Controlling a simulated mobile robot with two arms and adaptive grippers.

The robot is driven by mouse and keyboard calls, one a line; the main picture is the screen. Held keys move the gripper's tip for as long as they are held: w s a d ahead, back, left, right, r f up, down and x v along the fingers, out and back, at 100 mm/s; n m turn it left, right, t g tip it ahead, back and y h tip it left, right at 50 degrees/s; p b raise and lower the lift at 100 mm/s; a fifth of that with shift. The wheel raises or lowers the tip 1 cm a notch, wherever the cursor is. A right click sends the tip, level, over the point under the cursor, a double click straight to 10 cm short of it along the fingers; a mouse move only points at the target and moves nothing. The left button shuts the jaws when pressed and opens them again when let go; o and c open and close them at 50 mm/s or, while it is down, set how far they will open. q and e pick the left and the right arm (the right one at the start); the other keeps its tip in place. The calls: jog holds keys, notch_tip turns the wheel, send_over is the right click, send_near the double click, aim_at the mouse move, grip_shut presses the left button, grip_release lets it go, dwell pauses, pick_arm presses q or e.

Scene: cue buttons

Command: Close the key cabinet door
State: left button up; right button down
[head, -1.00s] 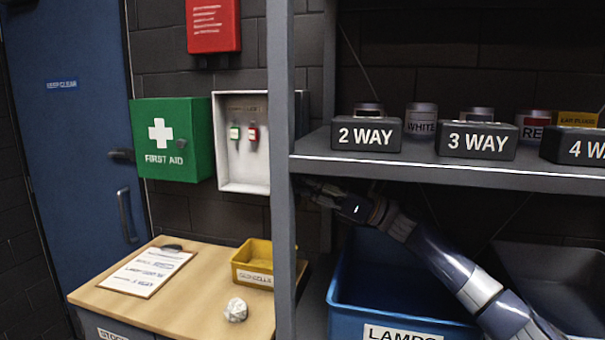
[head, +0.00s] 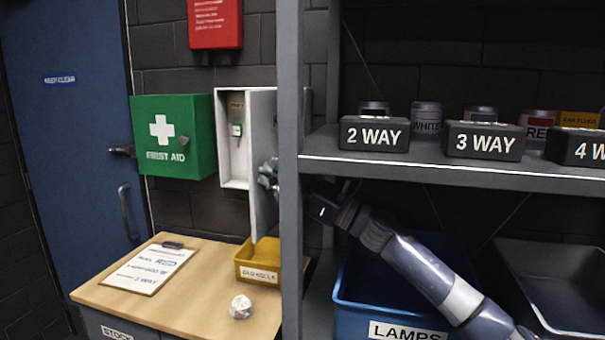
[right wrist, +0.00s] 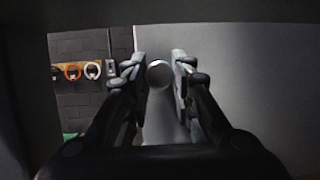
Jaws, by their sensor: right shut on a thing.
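The key cabinet (head: 223,150) is a white box on the brick wall, right of the green first aid box. Its grey door (head: 262,130) stands partly open and covers the right part of the inside. A green-tagged key (head: 237,130) shows inside; the red-tagged one is hidden. My right gripper (head: 268,176) is at the door's outer face, partly behind the shelf post. In the right wrist view, my right gripper (right wrist: 157,62) has its fingers on both sides of the round door knob (right wrist: 159,74) and is shut on it. My left gripper is out of view.
The grey shelf post (head: 289,200) stands close in front of the right arm. The shelf (head: 450,172) runs above it, with a blue lamps bin (head: 405,331) below. A wooden counter (head: 205,300) holds a clipboard (head: 150,268), a yellow bin (head: 258,273) and a crumpled ball (head: 240,307).

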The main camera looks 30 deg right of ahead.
jog(key=shift+w+a+m+t+h, duration=0.3)
jog(key=shift+h, duration=0.2)
jog(key=c, duration=1.3)
grip_release()
jog(key=shift+c, duration=0.2)
jog(key=shift+d, duration=0.1)
jog(key=v, duration=1.2)
jog(key=shift+f, duration=0.1)
